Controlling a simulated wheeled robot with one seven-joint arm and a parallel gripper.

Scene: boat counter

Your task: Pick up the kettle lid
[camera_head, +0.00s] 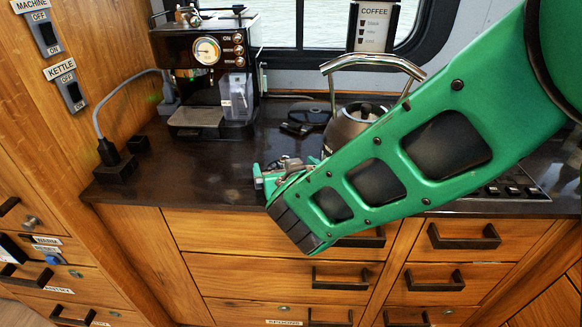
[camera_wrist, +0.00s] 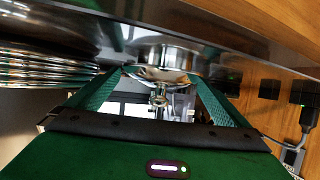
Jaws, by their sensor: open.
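The kettle (camera_head: 344,127), a metal pot with an arched silver handle, stands on the counter behind my arm, which hides part of it. A dark round shape (camera_head: 366,109) shows at its top; I cannot tell whether it is a knob or an opening. My gripper (camera_head: 288,172) is low over the counter, left of the kettle, with its jaws open. In the wrist view, which looks upside down, a shiny metal lid-like piece with a small knob (camera_wrist: 158,98) shows between the two green fingers. It also shows as a silver shape (camera_head: 291,162) in the head view. Contact cannot be told.
A black coffee machine (camera_head: 207,60) stands at the back left. Sockets with a plug (camera_head: 108,152) are at the left wall. A small dark object (camera_head: 297,128) lies behind my gripper. Drawers with handles (camera_head: 340,278) face the front. The counter's left middle (camera_head: 200,165) is clear.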

